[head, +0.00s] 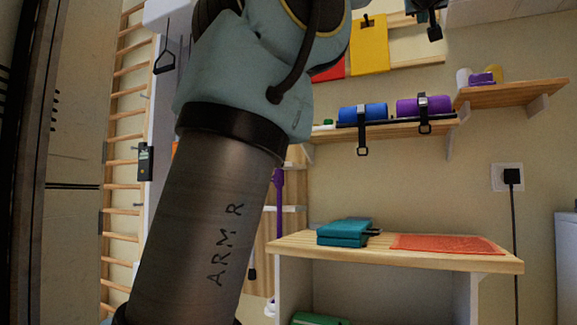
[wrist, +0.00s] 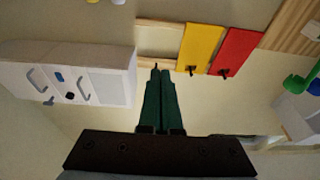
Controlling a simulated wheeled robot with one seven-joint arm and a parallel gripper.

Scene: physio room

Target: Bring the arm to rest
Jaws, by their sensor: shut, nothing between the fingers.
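My gripper (wrist: 165,72) shows in the wrist view as two dark green fingers side by side, rising from a dark bar at the bottom. The fingers are shut with nothing between them. They point toward the wall near a wooden rail; the gap to it is hard to judge. My arm (head: 215,210) stands large across the left and middle of the head view and leans to the right as it rises. My gripper is not clearly visible in the head view.
Yellow (head: 369,45) and red (wrist: 237,50) sheets hang on the wall. A shelf (head: 385,131) holds blue (head: 374,112) and purple (head: 408,106) rolls. Below, a wooden-topped table (head: 290,245) bears a teal folded item (head: 342,239) and an orange mat (head: 445,243). A white cabinet (wrist: 120,75) stands left in the wrist view.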

